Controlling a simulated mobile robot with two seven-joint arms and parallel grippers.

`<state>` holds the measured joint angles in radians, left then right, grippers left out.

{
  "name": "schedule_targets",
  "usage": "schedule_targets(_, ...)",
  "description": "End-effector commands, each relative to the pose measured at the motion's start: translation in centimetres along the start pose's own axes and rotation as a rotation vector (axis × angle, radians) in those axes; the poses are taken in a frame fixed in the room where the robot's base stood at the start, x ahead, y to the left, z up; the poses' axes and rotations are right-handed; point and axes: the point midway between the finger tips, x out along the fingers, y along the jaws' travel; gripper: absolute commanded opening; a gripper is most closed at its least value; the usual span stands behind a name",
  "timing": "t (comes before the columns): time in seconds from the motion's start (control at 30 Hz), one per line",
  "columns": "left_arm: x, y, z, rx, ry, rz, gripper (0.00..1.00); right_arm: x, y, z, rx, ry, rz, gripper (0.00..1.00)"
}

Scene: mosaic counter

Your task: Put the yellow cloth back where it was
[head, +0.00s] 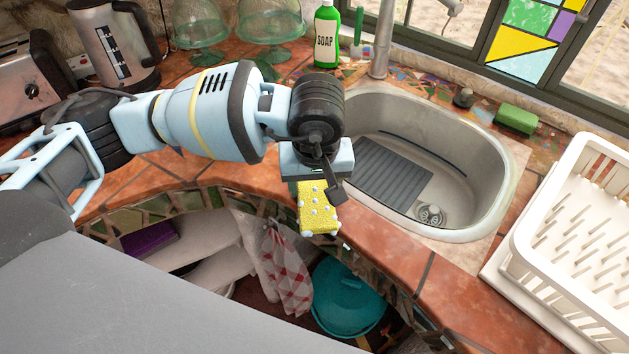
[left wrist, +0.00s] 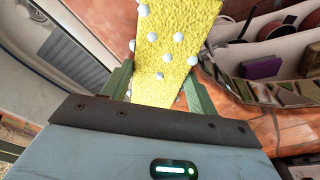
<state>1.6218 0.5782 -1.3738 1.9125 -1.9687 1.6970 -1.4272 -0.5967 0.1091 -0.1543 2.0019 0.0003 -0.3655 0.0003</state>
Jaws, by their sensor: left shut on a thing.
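The yellow cloth (head: 317,207) has white dots on it and hangs below my left gripper (head: 318,185) in the head view. It is over the counter's front edge, left of the sink. In the left wrist view the cloth (left wrist: 172,55) sits between the two green fingers of the left gripper (left wrist: 165,85), which is shut on it. The cloth's upper end is hidden by the gripper in the head view. My right gripper is in neither view.
The sink (head: 460,205) holds a dark grey ribbed mat (head: 380,172). A white dish rack (head: 590,240) stands at right. A green sponge (head: 516,120) and soap bottle (head: 327,35) are behind. Below the counter are a checkered towel (head: 288,275), a teal lid (head: 348,298) and a purple sponge (head: 150,238).

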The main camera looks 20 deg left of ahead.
Motion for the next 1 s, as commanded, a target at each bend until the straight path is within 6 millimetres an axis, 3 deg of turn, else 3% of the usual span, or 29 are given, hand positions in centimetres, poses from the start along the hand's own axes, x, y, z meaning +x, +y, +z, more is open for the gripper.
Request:
schedule_targets(0.27, 0.3, 0.0, 0.0, -0.001, -0.001, 0.000, 0.38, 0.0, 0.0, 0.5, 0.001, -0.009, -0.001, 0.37)
schedule_targets(0.3, 0.3, 0.0, 0.0, -0.001, 0.000, 0.000, 0.62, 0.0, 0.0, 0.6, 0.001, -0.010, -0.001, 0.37)
schedule_targets(0.47, 0.2, 0.0, 0.0, -0.001, 0.000, 0.000, 0.81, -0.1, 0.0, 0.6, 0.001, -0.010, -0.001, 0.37)
schedule_targets(0.77, -0.1, 0.0, 0.0, -0.001, 0.001, 0.000, 0.81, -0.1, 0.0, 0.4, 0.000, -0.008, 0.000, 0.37)
schedule_targets(1.0, -2.9, 0.1, -0.1, 0.000, 0.003, 0.003, 0.81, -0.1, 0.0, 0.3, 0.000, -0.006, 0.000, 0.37)
